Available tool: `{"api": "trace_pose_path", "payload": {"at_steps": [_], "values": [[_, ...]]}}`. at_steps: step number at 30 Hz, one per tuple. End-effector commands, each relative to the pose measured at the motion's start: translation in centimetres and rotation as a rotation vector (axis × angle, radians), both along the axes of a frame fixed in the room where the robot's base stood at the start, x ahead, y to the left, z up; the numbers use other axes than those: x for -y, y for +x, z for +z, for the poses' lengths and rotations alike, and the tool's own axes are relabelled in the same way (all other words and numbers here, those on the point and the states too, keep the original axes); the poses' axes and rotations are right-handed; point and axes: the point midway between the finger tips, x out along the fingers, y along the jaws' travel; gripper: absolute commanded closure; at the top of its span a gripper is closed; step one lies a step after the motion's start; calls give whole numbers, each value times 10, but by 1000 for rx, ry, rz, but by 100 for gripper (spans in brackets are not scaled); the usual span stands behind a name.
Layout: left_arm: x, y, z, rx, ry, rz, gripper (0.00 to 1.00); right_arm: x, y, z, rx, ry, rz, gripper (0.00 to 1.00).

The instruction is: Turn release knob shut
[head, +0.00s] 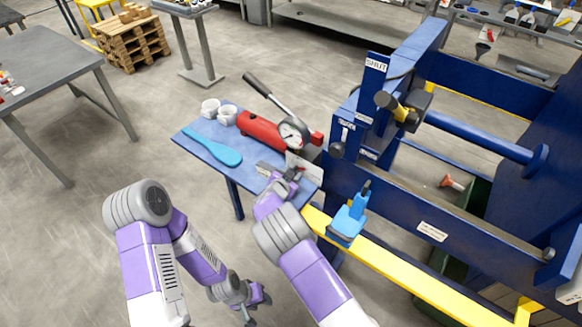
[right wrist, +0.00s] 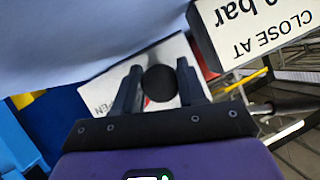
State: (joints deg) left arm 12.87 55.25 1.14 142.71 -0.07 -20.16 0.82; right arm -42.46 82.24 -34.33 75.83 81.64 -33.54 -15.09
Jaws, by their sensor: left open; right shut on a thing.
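The release knob (right wrist: 160,84) is a round black knob in the right wrist view. It sits between the two fingers of my right gripper (right wrist: 158,88), in front of a white plate (right wrist: 100,88) with partly hidden lettering. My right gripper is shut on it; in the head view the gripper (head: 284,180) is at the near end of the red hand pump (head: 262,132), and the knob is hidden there. My left gripper (head: 257,307) is open and empty, low over the floor near the bottom of the head view.
The pump, with its gauge (head: 291,134) and black lever (head: 257,84), stands on a blue side table (head: 190,140). White cups (head: 210,108) and a light-blue paddle (head: 215,149) lie there. The blue press frame (head: 400,195) with its yellow rail (head: 400,275) blocks the right side.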

Motion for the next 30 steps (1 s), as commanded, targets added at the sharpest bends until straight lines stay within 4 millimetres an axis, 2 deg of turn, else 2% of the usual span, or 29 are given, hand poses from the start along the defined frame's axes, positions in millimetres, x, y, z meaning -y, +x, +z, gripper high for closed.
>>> {"api": "trace_pose_path", "payload": {"at_steps": [1, 9, 27, 28, 30], "values": [[0, 0, 7, 0, 0, 0, 57, 0, 0, 3, -12, -15, 0, 90], [0, 0, 19, 0, 0, 0, 57, 0, 1, 1, -63, -88, 1, 90], [0, 0, 22, 0, 0, 0, 57, -1, 0, 0, -83, -119, 3, 90], [0, 0, 22, 0, 0, 0, 57, -1, 0, 0, -83, -119, 3, 58], [0, 0, 22, 0, 0, 0, 57, -1, 0, 0, -83, -118, 3, 50]]}}
